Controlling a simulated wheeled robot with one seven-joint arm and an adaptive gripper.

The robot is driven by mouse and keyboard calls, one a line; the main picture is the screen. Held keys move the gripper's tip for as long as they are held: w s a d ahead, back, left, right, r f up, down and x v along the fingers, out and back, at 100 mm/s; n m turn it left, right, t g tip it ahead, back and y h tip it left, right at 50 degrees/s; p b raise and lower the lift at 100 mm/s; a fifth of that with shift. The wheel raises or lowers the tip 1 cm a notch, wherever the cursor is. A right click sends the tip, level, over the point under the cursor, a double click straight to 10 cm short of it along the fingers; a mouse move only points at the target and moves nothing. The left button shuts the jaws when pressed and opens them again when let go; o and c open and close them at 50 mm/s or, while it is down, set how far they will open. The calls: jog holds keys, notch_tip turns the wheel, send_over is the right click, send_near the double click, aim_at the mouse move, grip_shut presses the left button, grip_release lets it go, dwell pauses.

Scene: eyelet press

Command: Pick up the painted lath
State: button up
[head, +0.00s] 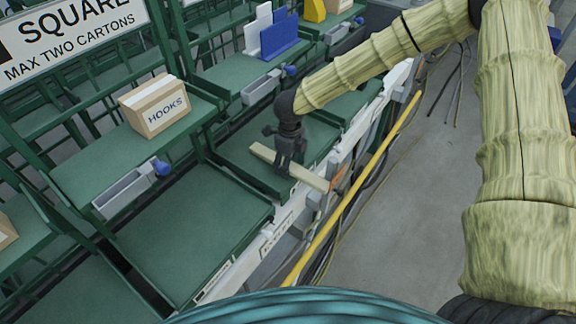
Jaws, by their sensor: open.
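The painted lath (310,178) is a long pale cream bar. My gripper (285,168) is dark and points down at the middle of the lath. Its jaws are open, and it hides the lath's middle part. I cannot tell whether the fingers touch the lath or stand on both sides of it.
A carton marked HOOKS (157,105) stands on a green shelf to the left. Blue and white upright pieces (279,38) stand farther back. A yellow rail (352,189) runs along the front. The near green tray (190,228) is empty.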

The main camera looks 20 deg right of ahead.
jog(key=c, duration=1.2)
jog(key=shift+r, duration=0.15)
